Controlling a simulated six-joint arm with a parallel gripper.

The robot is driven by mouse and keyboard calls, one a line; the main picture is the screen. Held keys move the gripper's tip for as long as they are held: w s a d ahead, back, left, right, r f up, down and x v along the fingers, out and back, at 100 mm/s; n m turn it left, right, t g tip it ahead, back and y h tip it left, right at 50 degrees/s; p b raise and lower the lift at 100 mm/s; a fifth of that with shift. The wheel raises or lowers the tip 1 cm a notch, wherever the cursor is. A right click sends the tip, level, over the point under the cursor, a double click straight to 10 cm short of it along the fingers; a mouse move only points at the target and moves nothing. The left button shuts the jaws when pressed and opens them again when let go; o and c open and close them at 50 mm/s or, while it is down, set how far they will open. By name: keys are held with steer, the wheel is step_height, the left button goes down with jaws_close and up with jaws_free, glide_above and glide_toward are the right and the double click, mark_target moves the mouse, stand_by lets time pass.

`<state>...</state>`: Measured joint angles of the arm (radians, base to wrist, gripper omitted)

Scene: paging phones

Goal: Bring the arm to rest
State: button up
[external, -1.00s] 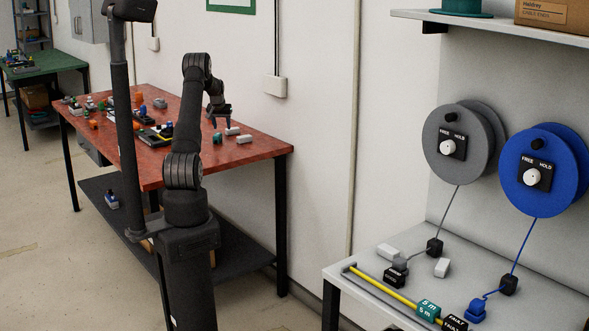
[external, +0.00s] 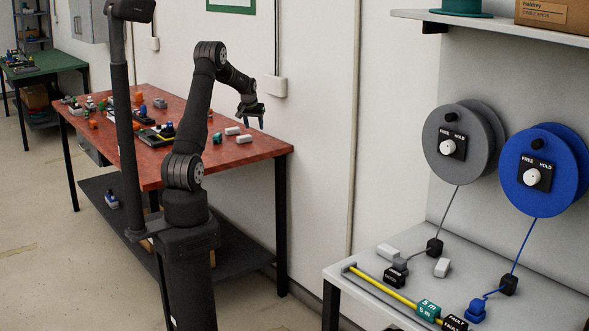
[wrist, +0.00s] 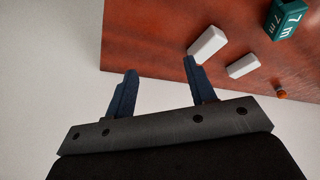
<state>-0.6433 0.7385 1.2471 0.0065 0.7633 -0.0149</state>
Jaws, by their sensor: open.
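My arm stands on its dark post in the external view, raised and bent to the right. My gripper (external: 252,112) hangs from it over the right end of the red table (external: 262,146), pointing down. In the wrist view my gripper (wrist: 158,90) shows two dark blue fingers set wide apart with nothing between them. Past the fingers the wrist view shows the table's edge and pale floor or wall. The gripper is apart from all objects.
Two white blocks (wrist: 207,43) (wrist: 243,66) and a teal block marked 7 m (wrist: 285,18) lie on the red table. A dark upright pole (external: 122,120) stands left of my arm. At right, a grey reel (external: 455,140) and a blue reel (external: 540,170) hang above a light bench (external: 345,285).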

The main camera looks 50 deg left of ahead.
steer(key=d+f+m+h, duration=0.1)
steer(key=d+f+m, duration=0.2)
steer(key=d, duration=1.2)
steer(key=w+d+f+m+h, duration=0.1)
steer(key=d+f+m, duration=0.1)
steer(key=d, duration=1.4)
steer(key=w+d+f+m+t+h, duration=0.1)
steer(key=d+f+m, duration=0.2)
steer(key=d, duration=1.2)
steer(key=shift+w+d+f+m, duration=0.2)
steer(key=shift+f+m, duration=0.1)
steer(key=shift+f, duration=0.2)
steer(key=w+a+r+n, duration=0.1)
steer(key=a+n, duration=0.1)
steer(key=a, duration=0.9)
steer(key=a+r+n+y, duration=0.1)
steer(key=a+n, duration=0.1)
steer(key=a, duration=0.9)
steer(key=shift+w+r, duration=0.35)
steer(key=shift+d, duration=0.1)
